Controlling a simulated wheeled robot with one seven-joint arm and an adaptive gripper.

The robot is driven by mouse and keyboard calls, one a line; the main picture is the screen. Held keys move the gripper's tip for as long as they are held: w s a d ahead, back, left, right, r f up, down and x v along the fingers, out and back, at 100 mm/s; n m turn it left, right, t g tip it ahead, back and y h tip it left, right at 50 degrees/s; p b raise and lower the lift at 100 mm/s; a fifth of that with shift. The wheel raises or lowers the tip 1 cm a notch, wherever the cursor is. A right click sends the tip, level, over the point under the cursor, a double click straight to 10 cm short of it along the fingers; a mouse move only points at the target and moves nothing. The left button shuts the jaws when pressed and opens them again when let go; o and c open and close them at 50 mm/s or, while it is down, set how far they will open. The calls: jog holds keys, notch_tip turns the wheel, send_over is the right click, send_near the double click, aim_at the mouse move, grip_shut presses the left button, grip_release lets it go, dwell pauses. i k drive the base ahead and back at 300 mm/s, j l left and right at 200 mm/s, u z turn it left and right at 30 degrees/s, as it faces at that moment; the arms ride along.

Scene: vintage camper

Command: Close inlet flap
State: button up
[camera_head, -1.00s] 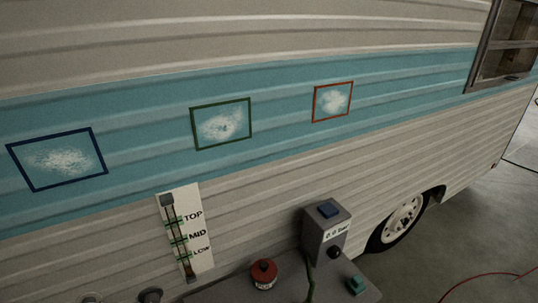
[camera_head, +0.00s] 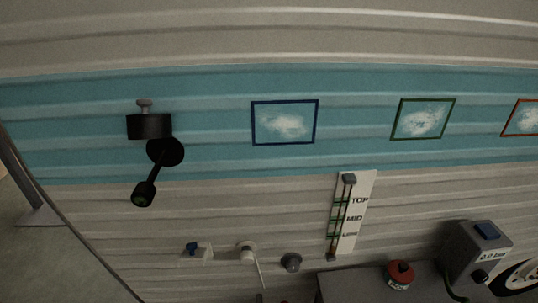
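No part that I can clearly tell as the inlet flap shows. Small fittings sit low on the camper wall: a white round fitting (camera_head: 247,252) with a thin pale rod or cord hanging from it, and a dark grey round fitting (camera_head: 291,262) to its right. Left of them is a pale fitting with a blue part (camera_head: 192,248). I cannot tell whether any of these is the flap, or whether it is open. My gripper is not in view.
A black fixture (camera_head: 150,126) with an angled arm sits at the left on the blue band. Framed white patches (camera_head: 285,122) are to the right. A gauge strip (camera_head: 352,215), red can (camera_head: 400,274) and grey control box (camera_head: 476,252) stand lower right. Floor shows at far left.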

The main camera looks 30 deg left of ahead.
aim_at(192, 252)
jog(key=u, duration=1.65)
jog(key=k+j+z, duration=0.2)
jog(key=j, duration=0.4)
jog(key=k+j+z, duration=0.25)
jog(key=k+j, duration=0.25)
